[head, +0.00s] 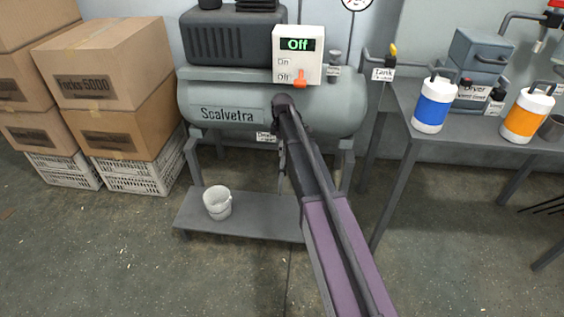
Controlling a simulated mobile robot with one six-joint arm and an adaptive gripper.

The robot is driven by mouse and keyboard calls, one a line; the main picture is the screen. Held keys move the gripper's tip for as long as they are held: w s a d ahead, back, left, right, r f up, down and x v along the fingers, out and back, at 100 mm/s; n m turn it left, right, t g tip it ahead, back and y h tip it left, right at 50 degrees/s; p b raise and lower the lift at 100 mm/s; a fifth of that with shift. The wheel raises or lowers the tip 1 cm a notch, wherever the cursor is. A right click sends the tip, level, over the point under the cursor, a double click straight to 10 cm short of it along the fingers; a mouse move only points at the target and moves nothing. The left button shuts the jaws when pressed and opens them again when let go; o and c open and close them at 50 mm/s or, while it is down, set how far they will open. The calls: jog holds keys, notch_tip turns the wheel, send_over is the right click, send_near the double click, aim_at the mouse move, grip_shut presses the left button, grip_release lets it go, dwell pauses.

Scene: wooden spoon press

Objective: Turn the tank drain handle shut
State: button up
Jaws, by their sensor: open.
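The grey tank (222,113) marked "Scalvetra" lies on its legs against the back wall. A small white label (266,137), which seems to read "Drain", hangs at the tank's underside, near the middle. I cannot make out the drain handle itself; it is too small or hidden by my arm. My arm reaches from the lower right to the front of the tank. My gripper (282,167) shows only in part, below the tank and just right of the drain label, partly behind my arm. It is open, and I see nothing in it.
A white bucket (217,202) stands on the low grey platform (261,223) under the tank. A control box (298,55) reading "Off" sits above the tank. Cardboard boxes (106,63) are stacked at left. A table (440,143) with canisters stands at right. The floor in front is clear.

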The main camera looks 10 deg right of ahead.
aim_at(282, 160)
jog(key=shift+f+b, duration=3.05)
jog(key=shift+f, duration=0.2)
